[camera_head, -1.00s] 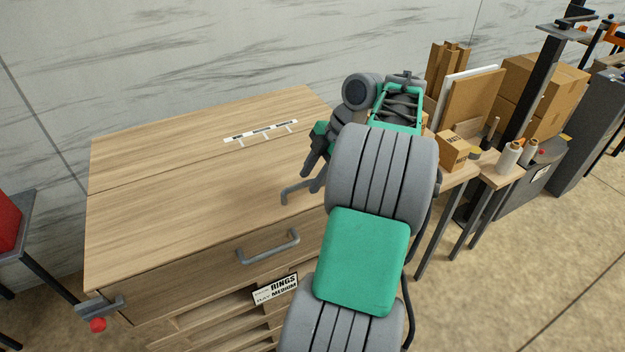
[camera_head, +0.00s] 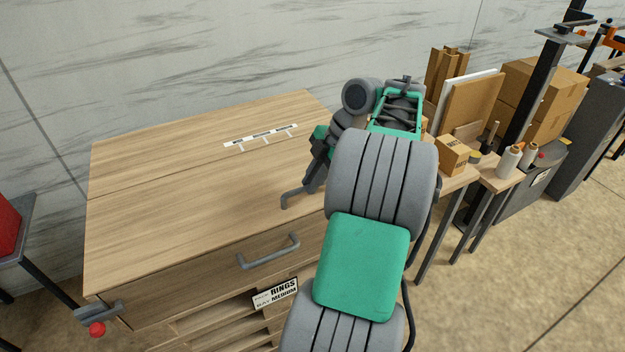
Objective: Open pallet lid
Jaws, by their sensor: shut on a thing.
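The wooden pallet box (camera_head: 200,285) has a flat, light wood lid (camera_head: 180,205), which lies closed on top. A grey handle (camera_head: 288,199) stands on the lid near its right side, and its right part is hidden behind my gripper. My gripper (camera_head: 311,186) is over the right part of the lid, shut on this handle. My arm hides much of the lid's right edge. A second grey handle (camera_head: 268,252) is on the front face, apart from my gripper.
A grey latch with a red knob (camera_head: 97,329) is at the front left corner. A marble wall (camera_head: 200,60) stands behind.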

